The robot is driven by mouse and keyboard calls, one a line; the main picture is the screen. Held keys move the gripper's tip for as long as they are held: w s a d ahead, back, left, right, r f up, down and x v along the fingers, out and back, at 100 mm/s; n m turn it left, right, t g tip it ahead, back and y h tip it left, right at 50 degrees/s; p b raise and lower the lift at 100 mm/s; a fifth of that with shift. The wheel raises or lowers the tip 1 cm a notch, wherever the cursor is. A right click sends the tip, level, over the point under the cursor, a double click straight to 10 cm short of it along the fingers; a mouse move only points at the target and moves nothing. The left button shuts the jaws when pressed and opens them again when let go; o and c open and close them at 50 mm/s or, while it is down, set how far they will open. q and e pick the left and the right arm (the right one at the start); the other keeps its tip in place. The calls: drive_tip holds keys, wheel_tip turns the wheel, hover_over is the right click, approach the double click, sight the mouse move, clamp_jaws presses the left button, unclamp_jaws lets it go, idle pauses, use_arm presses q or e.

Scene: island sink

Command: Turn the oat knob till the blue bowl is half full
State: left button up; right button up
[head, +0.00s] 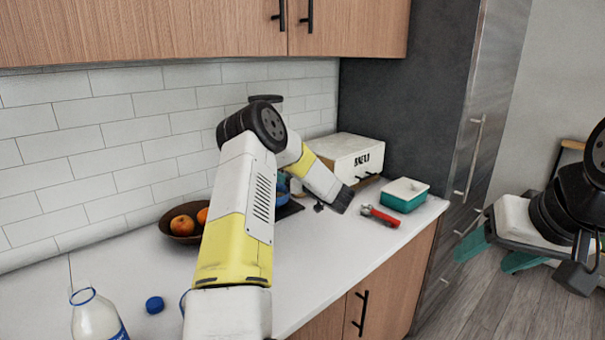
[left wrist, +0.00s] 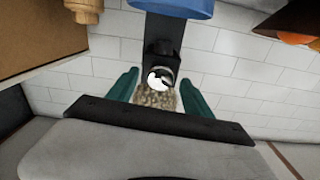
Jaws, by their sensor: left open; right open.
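In the left wrist view, which looks upside down, the oat dispenser's clear hopper (left wrist: 155,98) holds oats. Its knob (left wrist: 159,78), dark with a bright white face, sits between the two teal fingers of my left gripper (left wrist: 159,95). That gripper is open, one finger on each side; I see no contact. The blue bowl (left wrist: 175,6) shows at the top edge; its inside is hidden. In the head view my arm hides most of the dispenser, and only a bit of the blue bowl (head: 282,188) shows. My right gripper (head: 494,254) is open and empty over the floor at right.
A brown fruit bowl (head: 172,234), a bottle (head: 95,317) and a blue cap (head: 154,305) are left of my arm. A white bread box (head: 340,154), a red-handled tool (head: 380,216) and a teal-and-white container (head: 404,196) are right.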

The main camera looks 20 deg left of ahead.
use_arm(q)
clamp_jaws()
drive_tip(key=shift+m, duration=0.3)
drive_tip(key=shift+m, duration=5.6)
unclamp_jaws()
